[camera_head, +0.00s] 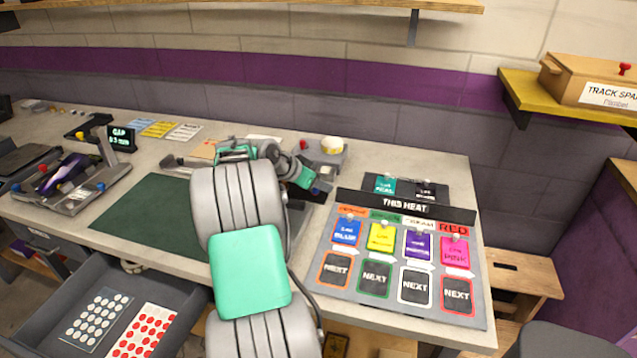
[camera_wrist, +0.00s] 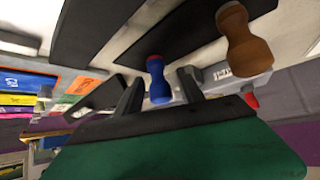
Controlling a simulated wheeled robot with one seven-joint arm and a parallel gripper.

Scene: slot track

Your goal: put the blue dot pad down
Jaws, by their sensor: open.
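The blue dot pad (camera_wrist: 157,78), a small blue knob-like handle, shows in the wrist view between the two fingers of my gripper (camera_wrist: 158,90). The fingers are apart, with a gap visible beside the pad. Its narrow end meets a dark surface; whether it bears fully on it I cannot tell. In the head view a bit of blue (camera_head: 316,190) shows by my gripper (camera_head: 318,182), at the back of the bench; my arm hides most of this spot.
An orange-brown knob (camera_wrist: 243,40) stands close beside the blue one. A white-topped round pot (camera_head: 332,145) is behind my gripper. The THIS HEAT board (camera_head: 405,206) lies to the right, a green mat (camera_head: 150,212) to the left. An open drawer (camera_head: 60,297) holds dot sheets.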

